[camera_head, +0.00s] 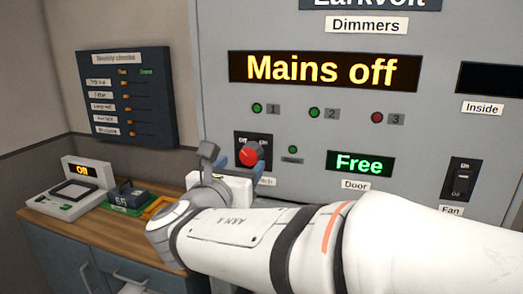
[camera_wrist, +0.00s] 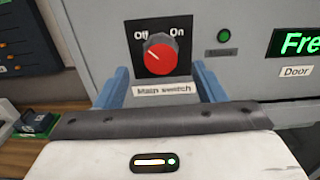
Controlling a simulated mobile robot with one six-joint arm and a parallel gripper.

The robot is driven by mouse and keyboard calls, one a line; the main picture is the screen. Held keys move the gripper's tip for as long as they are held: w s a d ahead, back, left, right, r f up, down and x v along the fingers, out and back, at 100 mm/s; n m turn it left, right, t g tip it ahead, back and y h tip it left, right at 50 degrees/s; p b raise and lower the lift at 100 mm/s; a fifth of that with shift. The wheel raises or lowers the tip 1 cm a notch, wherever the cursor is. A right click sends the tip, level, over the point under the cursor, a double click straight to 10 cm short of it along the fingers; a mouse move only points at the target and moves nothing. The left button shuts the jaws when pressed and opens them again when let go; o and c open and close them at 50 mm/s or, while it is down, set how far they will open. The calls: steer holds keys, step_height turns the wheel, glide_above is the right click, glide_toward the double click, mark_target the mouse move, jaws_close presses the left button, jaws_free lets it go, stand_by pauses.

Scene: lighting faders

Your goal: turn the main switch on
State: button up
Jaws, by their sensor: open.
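The main switch is a red round knob (camera_wrist: 160,56) on a black plate marked Off at left and On at right, above a "Main switch" label. A pale mark on the knob points up-left, towards Off. In the head view the knob (camera_head: 249,155) is partly covered by my gripper (camera_head: 230,158). My gripper (camera_wrist: 161,72) is open, with one blue finger on each side of the knob in the wrist view and nothing held. I cannot tell whether the fingertips reach the knob's depth. The yellow display (camera_head: 320,72) reads "Mains off".
The grey cabinet also carries a green "Free" door display (camera_head: 360,163), a fan switch (camera_head: 459,179) and small lamps 1, 2 and 3. A dark checks board (camera_head: 126,97) hangs at left.

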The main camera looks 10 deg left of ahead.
mark_target(248, 158)
steer(key=w, duration=0.5)
steer(key=shift+d+p, duration=0.25)
steer(key=shift+p, duration=0.1)
steer(key=c, duration=1)
steer(key=shift+o, duration=0.2)
